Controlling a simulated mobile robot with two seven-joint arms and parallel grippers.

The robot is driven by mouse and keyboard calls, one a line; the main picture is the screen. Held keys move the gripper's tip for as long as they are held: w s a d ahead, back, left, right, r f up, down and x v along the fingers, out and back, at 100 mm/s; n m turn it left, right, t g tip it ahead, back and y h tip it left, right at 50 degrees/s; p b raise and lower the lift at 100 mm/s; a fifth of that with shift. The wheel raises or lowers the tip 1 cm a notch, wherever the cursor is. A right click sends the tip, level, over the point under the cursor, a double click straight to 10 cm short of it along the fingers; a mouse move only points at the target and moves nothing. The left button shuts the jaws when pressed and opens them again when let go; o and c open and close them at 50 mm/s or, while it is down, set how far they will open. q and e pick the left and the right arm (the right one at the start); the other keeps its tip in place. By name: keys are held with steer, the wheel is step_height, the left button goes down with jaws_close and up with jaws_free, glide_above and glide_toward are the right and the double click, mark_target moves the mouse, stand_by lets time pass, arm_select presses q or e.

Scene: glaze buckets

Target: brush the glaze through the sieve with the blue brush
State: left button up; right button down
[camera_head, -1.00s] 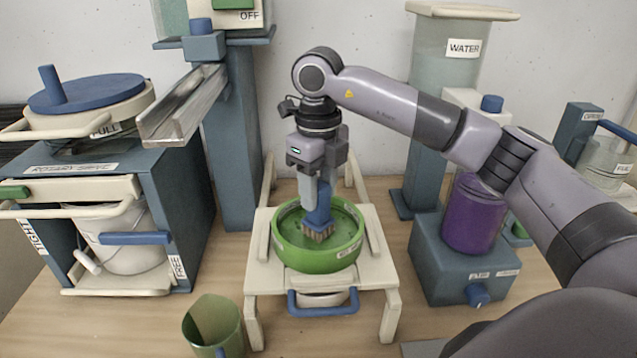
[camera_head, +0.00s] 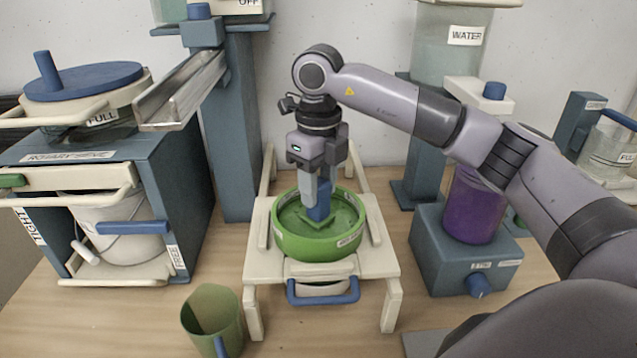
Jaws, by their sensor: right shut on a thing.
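A green round sieve (camera_head: 330,247) sits on a cream stand (camera_head: 262,268) in the middle of the table, with green glaze (camera_head: 291,222) inside it. My right gripper (camera_head: 314,178) is above the sieve, pointing down. It is shut on the blue brush (camera_head: 318,203), which stands upright inside the sieve. The brush's bristles are low in the glaze and mostly hidden. A pale container with a blue handle (camera_head: 323,292) sits under the sieve in the stand. My left gripper is not in view.
A green jug (camera_head: 212,318) stands in front left of the stand. A blue rotary sieve cabinet (camera_head: 180,185) with a white bucket (camera_head: 122,235) is at left. A metal chute (camera_head: 182,92) hangs at back left. A purple container (camera_head: 473,208) on a blue base (camera_head: 462,258) is at right.

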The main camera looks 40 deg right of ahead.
steer(key=shift+s+f, duration=0.1)
steer(key=shift+f, duration=0.1)
steer(key=shift+s+d, duration=0.1)
steer(key=shift+d, duration=0.05)
steer(key=shift+s+d+f+b, duration=0.15)
steer(key=shift+s+d, duration=0.3)
steer(key=shift+d, duration=0.25)
steer(key=shift+s+d+r+b, duration=0.15)
steer(key=shift+s+d, duration=0.25)
steer(key=shift+d, duration=0.25)
steer(key=shift+f, duration=0.1)
steer(key=shift+w+a+p, duration=0.3)
steer(key=shift+a, duration=0.2)
steer(key=shift+w+a+p, duration=0.4)
steer(key=shift+w+a, duration=0.55)
steer(key=shift+a, duration=0.25)
steer(key=shift+w+a+p, duration=0.4)
steer(key=shift+w+a, duration=0.5)
steer(key=shift+a, duration=0.3)
